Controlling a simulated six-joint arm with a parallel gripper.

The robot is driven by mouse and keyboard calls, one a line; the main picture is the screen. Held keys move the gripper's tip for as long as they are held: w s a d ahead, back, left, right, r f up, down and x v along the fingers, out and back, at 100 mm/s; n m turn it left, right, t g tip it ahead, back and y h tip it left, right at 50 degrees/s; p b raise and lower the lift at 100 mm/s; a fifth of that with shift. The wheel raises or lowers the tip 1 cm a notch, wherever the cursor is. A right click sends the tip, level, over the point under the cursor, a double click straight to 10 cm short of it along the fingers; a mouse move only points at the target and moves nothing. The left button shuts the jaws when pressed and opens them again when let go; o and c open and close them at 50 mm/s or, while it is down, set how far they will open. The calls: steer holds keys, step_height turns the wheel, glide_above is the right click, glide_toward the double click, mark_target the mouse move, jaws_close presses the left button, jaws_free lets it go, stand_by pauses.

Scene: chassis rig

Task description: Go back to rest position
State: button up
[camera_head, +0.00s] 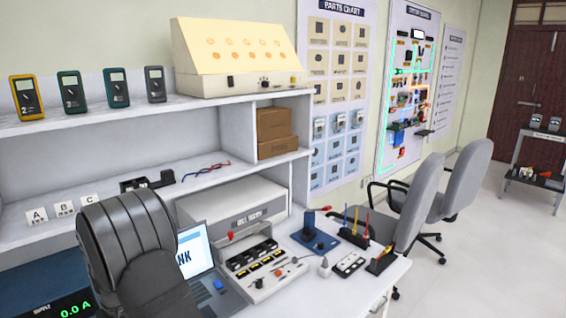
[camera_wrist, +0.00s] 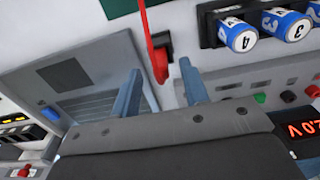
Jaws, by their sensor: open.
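My gripper (camera_wrist: 162,85) shows in the wrist view as two grey-blue fingers set apart, with its dark grey body along the bottom edge. A red cable with a red plug-like end (camera_wrist: 159,63) shows between and beyond the fingers; no contact with them is clear. In the head view, the dark ribbed part at the lower left is my arm, which covers part of the bench; the fingers do not show there.
An open laptop (camera_head: 197,255) stands beside my arm. A terminal box (camera_head: 262,285) and blue-based joystick (camera_head: 314,238) lie to its right. Numbered blue cylinders (camera_wrist: 287,25) and a red display (camera_wrist: 300,123) are right of the fingers. Shelves rise behind.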

step_height(320, 180, down, 2)
steer(key=shift+f, duration=0.1)
steer(key=shift+w+a+r, duration=0.1)
steer(key=shift+r, duration=2.5)
